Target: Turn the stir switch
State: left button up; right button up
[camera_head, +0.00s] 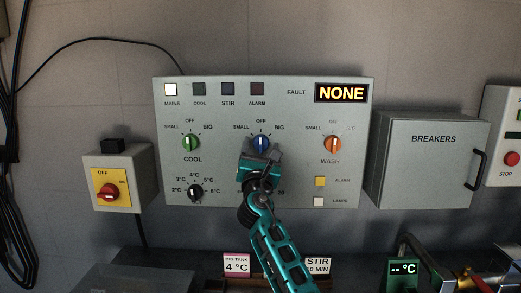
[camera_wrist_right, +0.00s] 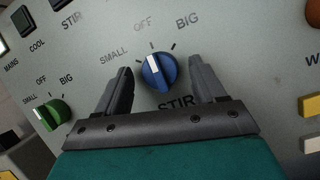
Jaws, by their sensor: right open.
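The stir switch is a blue knob (camera_head: 261,144) on the grey control panel, in the middle of the top row of knobs. In the right wrist view the blue knob (camera_wrist_right: 158,73) shows with its white mark pointing roughly at OFF, between SMALL and BIG. My right gripper (camera_head: 260,154) is in front of the panel, just below the knob in the head view. In the wrist view its two fingers (camera_wrist_right: 162,78) are open, one on each side of the knob, with gaps to it. The STIR label under the knob is partly hidden by the gripper. My left gripper is not in view.
The green COOL knob (camera_head: 190,143) is to the left and the orange WASH knob (camera_head: 332,145) to the right. A black temperature knob (camera_head: 195,192) is lower left. The fault display (camera_head: 341,93) reads NONE. A breakers box (camera_head: 425,165) juts out at right.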

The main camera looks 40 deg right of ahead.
jog(key=shift+c, duration=0.2)
jog(key=c, duration=1)
